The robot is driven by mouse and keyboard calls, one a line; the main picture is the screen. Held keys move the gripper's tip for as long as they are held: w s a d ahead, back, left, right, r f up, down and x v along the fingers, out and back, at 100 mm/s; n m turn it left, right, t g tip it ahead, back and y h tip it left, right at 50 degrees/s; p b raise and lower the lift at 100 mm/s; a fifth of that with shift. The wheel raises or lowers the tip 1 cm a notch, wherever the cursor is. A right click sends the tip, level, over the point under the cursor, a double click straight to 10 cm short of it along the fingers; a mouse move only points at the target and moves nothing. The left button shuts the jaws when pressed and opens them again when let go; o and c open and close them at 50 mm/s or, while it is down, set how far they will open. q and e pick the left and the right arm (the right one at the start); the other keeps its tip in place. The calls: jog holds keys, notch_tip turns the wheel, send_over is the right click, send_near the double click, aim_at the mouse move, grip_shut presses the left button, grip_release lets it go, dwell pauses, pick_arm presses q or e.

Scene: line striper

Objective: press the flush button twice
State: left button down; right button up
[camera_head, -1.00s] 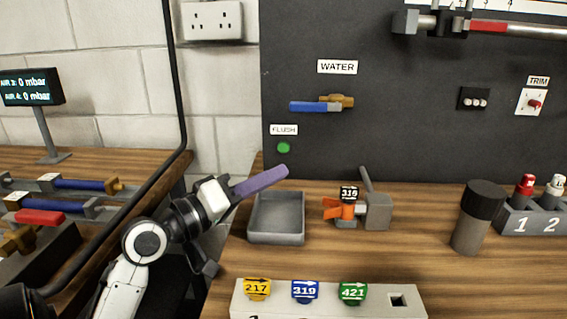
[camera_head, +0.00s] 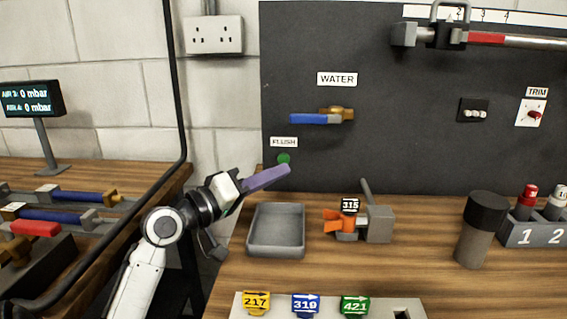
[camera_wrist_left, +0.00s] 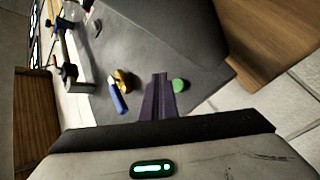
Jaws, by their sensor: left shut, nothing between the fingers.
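The green flush button (camera_head: 284,158) is on the dark panel, just under the FLUSH label (camera_head: 284,142). My left gripper (camera_head: 288,169) has purple fingers, shut and empty. In the head view its tips are just below the button and overlap its lower edge; I cannot tell if they touch it. In the left wrist view the button (camera_wrist_left: 181,85) shows just right of the shut fingertips (camera_wrist_left: 160,76). My right gripper is not in view.
A blue-handled water valve (camera_head: 322,117) sits above the button. A dark pipe (camera_head: 177,90) runs at left.

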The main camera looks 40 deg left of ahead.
aim_at(284, 159)
pick_arm(q)
jog(key=shift+w+a, duration=0.7)
jog(key=shift+w, duration=0.15)
dwell(0.3)
dwell(1.2)
jog(key=shift+w+a, duration=0.1)
jog(key=shift+w, duration=0.05)
jog(key=shift+w+a, duration=0.2)
